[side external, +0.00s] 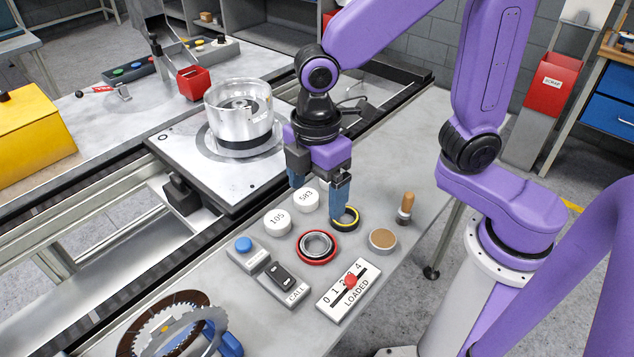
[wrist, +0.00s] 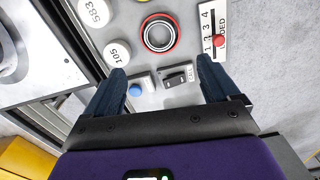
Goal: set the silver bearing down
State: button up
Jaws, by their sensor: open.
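The silver bearing (side external: 316,244) is a metal ring lying flat on the grey bench, inside a red-rimmed round holder (side external: 303,256). It also shows in the wrist view (wrist: 158,33), near the top middle, with the red rim around it. My gripper (side external: 318,193) is open and empty, above the bench and behind the bearing in the side view. In the wrist view its two blue fingers (wrist: 162,76) stand wide apart, with nothing between them touching. The bearing is clear of both fingers.
White discs marked 105 (side external: 277,223) and 583 (side external: 306,199), a yellow-black ring (side external: 345,218), a brown disc (side external: 382,240) and a wooden-handled tool (side external: 405,209) stand nearby. A blue button (side external: 244,245), CALL switch (side external: 283,284) and LOADED slider (side external: 348,290) lie in front. A silver housing (side external: 239,113) sits on a pallet.

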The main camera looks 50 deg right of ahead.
jog(key=s+d+m, duration=0.4)
jog(key=s+d, duration=0.8)
jog(key=d, duration=0.1)
jog(key=shift+s+r, duration=0.35)
jog(key=shift+r, duration=0.1)
jog(key=shift+d, duration=0.1)
